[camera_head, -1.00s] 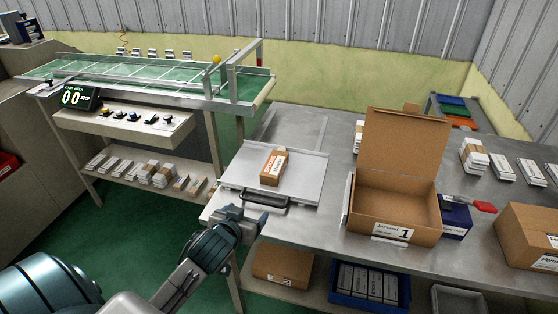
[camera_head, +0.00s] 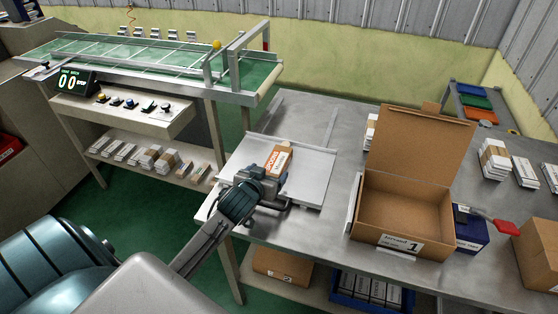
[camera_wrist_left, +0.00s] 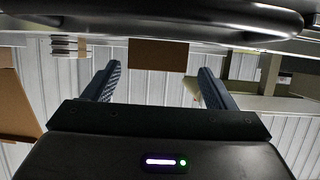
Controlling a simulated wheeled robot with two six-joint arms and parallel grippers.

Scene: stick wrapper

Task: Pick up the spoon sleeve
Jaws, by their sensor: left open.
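The spoon sleeve, as I take it, is a small brown packet (camera_head: 279,158) with a white label and orange print. It lies on the silver tray-like plate (camera_head: 312,170) at the table's left end. My left gripper (camera_head: 277,181) is at the plate's front edge, just before the packet, and partly covers the black handle (camera_head: 282,205). In the left wrist view the fingers of my left gripper (camera_wrist_left: 158,80) are open with nothing held. A brown shape (camera_wrist_left: 158,54), likely the packet, shows beyond and between them. My right gripper is not in view.
An open cardboard box (camera_head: 402,210) marked 1 stands right of the plate. A blue box (camera_head: 471,232) and a red-handled tool (camera_head: 503,226) are beside it. White packs (camera_head: 494,160) lie at the right. A green conveyor (camera_head: 150,65) stands at the back left. Bare table lies behind the plate.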

